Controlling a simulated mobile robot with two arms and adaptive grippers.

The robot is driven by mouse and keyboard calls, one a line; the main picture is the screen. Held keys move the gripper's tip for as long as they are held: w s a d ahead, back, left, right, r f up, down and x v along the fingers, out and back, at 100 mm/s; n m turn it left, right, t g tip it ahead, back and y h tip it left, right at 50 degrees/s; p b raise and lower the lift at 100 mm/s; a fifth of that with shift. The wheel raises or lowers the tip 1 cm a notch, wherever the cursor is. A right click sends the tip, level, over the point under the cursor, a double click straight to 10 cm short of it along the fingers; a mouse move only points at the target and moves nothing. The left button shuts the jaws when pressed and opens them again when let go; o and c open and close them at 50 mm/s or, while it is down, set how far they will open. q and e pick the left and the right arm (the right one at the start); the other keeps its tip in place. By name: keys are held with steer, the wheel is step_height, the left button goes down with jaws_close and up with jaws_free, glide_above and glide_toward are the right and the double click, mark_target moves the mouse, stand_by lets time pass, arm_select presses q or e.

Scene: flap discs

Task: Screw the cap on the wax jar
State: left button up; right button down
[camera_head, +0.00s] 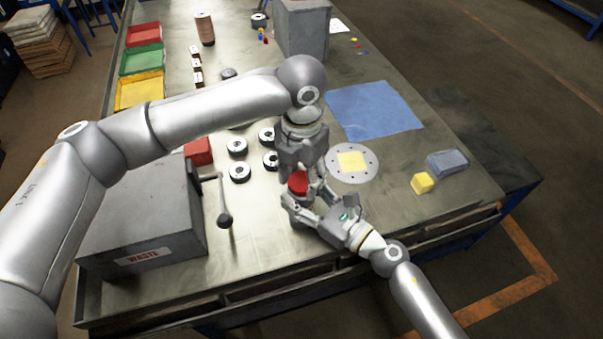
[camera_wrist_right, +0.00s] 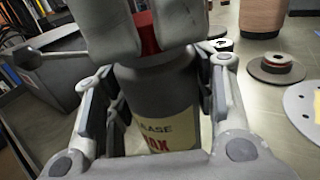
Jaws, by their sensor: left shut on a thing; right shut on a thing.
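The wax jar (camera_wrist_right: 160,92) is a grey cylinder with a cream label, upright in the right wrist view. My right gripper (camera_wrist_right: 158,105) is shut around its body, one finger on each side. In the head view my right gripper (camera_head: 308,208) is at the table's near side. The red cap (camera_head: 298,184) sits at the top of the jar, and it also shows in the right wrist view (camera_wrist_right: 147,35). My left gripper (camera_head: 300,174) points down from above and is shut on the cap. Its fingers hide part of the cap, and I cannot tell how the threads sit.
A grey waste box (camera_head: 145,225) stands at the left, with a dark-knobbed lever (camera_head: 224,220) beside it. Several black discs (camera_head: 238,147) lie behind the grippers. A round plate (camera_head: 368,167), a yellow block (camera_head: 421,183) and a grey-blue block (camera_head: 447,163) lie to the right.

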arm_select(q)
steer(key=m, duration=0.5)
steer(key=o, duration=0.7)
steer(key=shift+r, duration=0.1)
steer(key=shift+r, duration=2.15)
steer(key=shift+c, duration=0.5)
